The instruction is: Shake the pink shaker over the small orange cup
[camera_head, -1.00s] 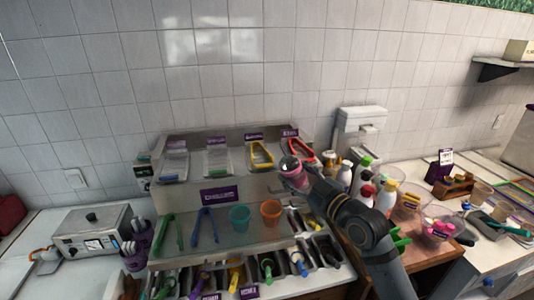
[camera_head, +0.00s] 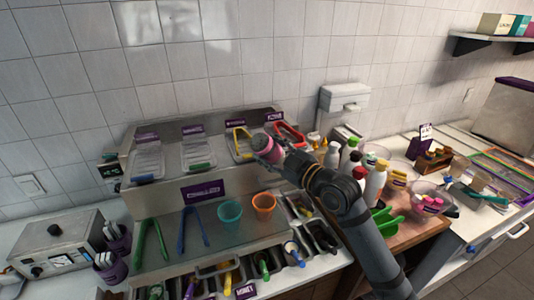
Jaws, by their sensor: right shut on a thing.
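The pink shaker (camera_head: 266,151) is held in my right gripper (camera_head: 274,155), which is shut on it. The shaker is raised and tilted, with its pale end toward the upper left. The small orange cup (camera_head: 264,207) stands upright on the steel shelf, below the shaker in the picture, with a clear gap between them. A similar teal cup (camera_head: 229,217) stands just left of the orange cup. My gripper hides part of the shaker. My left gripper is out of view.
Green tongs (camera_head: 152,238) and blue tongs (camera_head: 191,226) lean left of the cups. Yellow tongs (camera_head: 240,143) and red tongs (camera_head: 291,134) sit on the upper tier. Several bottles (camera_head: 375,182) crowd the wooden board at right. Topping bins line the front.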

